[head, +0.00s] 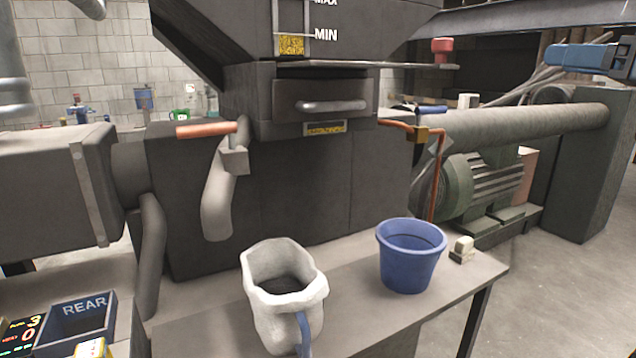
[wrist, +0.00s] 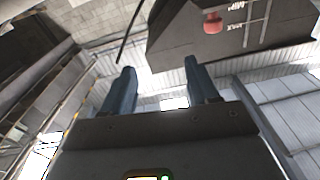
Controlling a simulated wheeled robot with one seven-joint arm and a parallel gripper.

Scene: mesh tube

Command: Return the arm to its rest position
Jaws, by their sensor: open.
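My gripper (wrist: 160,68) shows in the wrist view with its two blue-grey fingers spread apart. Nothing is between them. It points up past the dark hopper, which shows tilted at the top of that view (wrist: 180,35) with its red knob (wrist: 212,22). The gripper is away from the table and touches nothing that I can see.
In the head view, a white jug (head: 257,300) and a blue bucket (head: 410,262) stand on the grey table (head: 350,290). A small pale block (head: 462,246) lies beside the bucket. The dark hopper (head: 240,25) rises behind. A blue REAR bin (head: 82,318) is at lower left.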

